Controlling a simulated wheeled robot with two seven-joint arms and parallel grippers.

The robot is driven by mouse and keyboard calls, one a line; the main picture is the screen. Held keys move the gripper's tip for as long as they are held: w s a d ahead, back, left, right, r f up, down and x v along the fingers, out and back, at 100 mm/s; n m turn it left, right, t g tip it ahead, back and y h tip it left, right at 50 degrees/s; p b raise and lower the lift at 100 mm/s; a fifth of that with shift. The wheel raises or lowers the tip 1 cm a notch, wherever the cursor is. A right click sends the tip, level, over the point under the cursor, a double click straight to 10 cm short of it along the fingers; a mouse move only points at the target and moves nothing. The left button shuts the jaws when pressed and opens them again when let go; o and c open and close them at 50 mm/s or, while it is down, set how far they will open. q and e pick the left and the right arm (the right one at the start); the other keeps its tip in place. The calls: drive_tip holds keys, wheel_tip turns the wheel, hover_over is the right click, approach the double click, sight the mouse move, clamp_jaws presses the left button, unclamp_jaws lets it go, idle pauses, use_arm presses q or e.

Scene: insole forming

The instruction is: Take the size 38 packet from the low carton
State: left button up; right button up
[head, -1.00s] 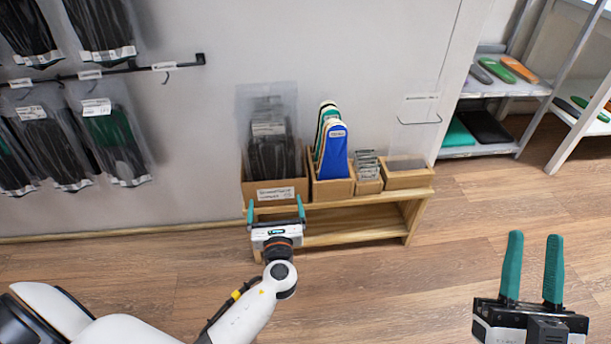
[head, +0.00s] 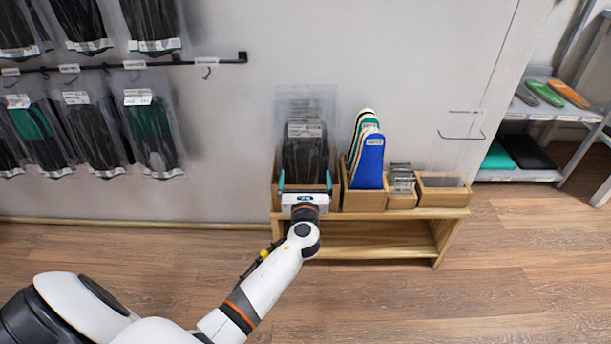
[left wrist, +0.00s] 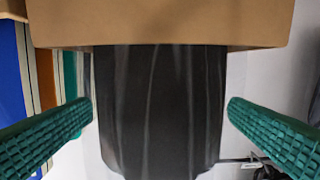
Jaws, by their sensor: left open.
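The low carton (head: 335,200) stands at the left end of a low wooden bench and holds several upright clear packets (head: 305,150) with dark insoles inside. I cannot read a size on their labels. My left gripper (head: 306,178) is open in front of the carton, its fingers pointing toward the packets. In the left wrist view, the carton's cardboard edge (left wrist: 160,22) crosses the top. A dark packet (left wrist: 160,105) shows between the two open green fingers (left wrist: 160,112), with a gap on each side. My right gripper is out of view.
To the right on the bench (head: 400,214) stand a box of blue, green and white insoles (head: 368,162), a small box of grey pieces (head: 402,180) and an open box (head: 444,196). Packets (head: 150,135) hang on the wall at left. Floor in front is clear.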

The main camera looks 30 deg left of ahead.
use_arm(q)
drive_tip(key=shift+w+a, duration=0.35)
drive_tip(key=shift+w, duration=0.15)
drive_tip(key=c, duration=1.1)
